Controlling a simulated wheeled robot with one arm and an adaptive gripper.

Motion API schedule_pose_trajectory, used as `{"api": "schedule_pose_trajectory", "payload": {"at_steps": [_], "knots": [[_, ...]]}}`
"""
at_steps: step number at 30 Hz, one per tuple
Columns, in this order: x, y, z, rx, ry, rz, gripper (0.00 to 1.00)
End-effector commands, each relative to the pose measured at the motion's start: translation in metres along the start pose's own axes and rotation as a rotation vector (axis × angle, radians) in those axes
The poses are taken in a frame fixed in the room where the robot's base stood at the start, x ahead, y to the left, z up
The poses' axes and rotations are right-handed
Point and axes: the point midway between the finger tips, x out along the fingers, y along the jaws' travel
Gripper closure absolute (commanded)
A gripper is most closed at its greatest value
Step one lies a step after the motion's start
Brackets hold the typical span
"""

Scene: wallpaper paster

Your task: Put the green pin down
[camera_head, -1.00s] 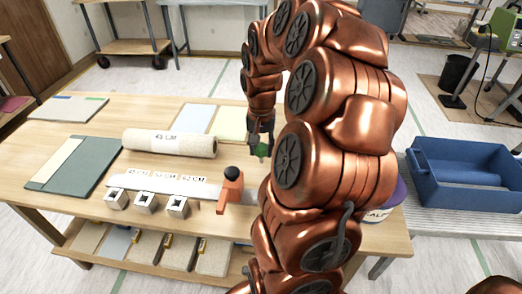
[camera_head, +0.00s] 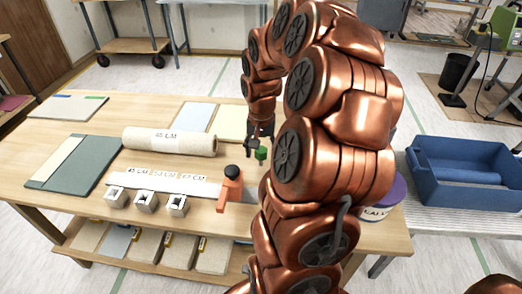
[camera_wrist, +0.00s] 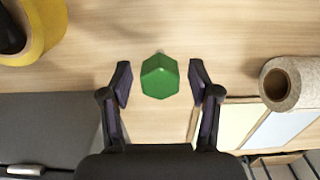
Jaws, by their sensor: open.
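The green pin (camera_wrist: 160,76) shows in the wrist view as a green block on or just above the bare wood of the table, between the two fingers of my gripper (camera_wrist: 161,82). There is a gap on each side of it, so the fingers do not touch it. In the head view the green pin (camera_head: 261,153) is at the table's right part, just below my gripper (camera_head: 258,143). My gripper is open and points down. The underside of the pin is hidden.
An orange tool with a black knob (camera_head: 231,181) stands left of the pin. A paper roll (camera_head: 170,141), several metal blocks (camera_head: 146,200) and flat sheets (camera_head: 195,117) lie on the table (camera_head: 50,140). A tub (camera_head: 385,207) is partly hidden behind my arm.

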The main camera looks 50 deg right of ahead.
Motion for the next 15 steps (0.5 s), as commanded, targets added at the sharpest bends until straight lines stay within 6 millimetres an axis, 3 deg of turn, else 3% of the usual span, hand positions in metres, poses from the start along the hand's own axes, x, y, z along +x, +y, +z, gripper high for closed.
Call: {"api": "schedule_pose_trajectory", "payload": {"at_steps": [8,15], "knots": [[-0.013,-0.001,-0.001,0.0,0.004,-0.001,0.38],[-0.057,-0.001,-0.001,0.0,0.007,-0.002,0.38]]}}
